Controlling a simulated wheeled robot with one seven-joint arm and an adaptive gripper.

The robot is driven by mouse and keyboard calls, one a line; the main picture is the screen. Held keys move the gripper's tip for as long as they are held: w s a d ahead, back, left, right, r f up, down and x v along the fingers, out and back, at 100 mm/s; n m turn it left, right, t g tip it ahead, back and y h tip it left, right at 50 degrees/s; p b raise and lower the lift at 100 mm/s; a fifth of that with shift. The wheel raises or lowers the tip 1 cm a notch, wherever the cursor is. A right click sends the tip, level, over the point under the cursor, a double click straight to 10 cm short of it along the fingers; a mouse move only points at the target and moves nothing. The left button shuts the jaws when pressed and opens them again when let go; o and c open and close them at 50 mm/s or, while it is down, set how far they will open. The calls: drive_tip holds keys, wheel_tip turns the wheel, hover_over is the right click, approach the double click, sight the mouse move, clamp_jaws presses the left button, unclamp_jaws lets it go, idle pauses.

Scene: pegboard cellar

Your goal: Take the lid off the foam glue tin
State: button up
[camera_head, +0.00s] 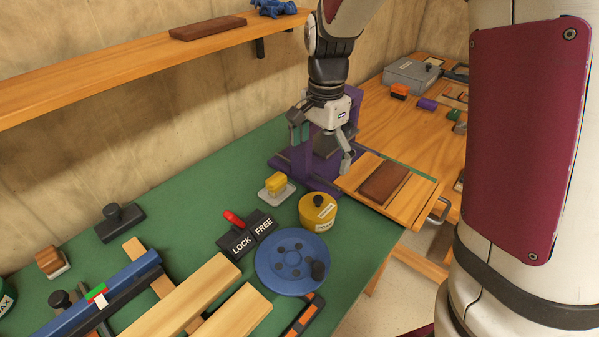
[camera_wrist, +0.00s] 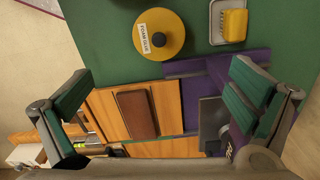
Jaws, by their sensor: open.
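The foam glue tin (camera_head: 317,221) is a round yellow tin on the green bench top, near its right edge. Its yellow lid (camera_head: 318,206) with a dark knob sits on top. In the wrist view the lid (camera_wrist: 174,28) is seen from above at the top middle, with a dark knob and a label reading FOAM GLUE. My gripper (camera_head: 322,141) is open and empty, above and behind the tin, over the purple stand. In the wrist view the fingers of my gripper (camera_wrist: 158,95) are spread wide, with the tin beyond them and apart from them.
A purple stand (camera_head: 288,161) rises behind the tin. A yellow block on a pale dish (camera_head: 275,187) stands left of the tin, and a blue disc (camera_head: 291,262) lies in front. A brown block (camera_head: 384,182) lies on a wooden board to the right. A shelf (camera_head: 130,66) runs along the wall.

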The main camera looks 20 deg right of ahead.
sight(318, 199)
drive_tip(key=shift+m, duration=0.3)
drive_tip(key=f, duration=0.9)
drive_tip(key=shift+w+f+b, duration=0.35)
drive_tip(key=shift+f, duration=0.05)
drive_tip(key=shift+s+f, duration=0.15)
drive_tip(key=shift+f, duration=1.15)
drive_tip(key=shift+s+f, duration=0.15)
drive_tip(key=shift+f, duration=1.15)
drive_tip(key=c, duration=1.4)
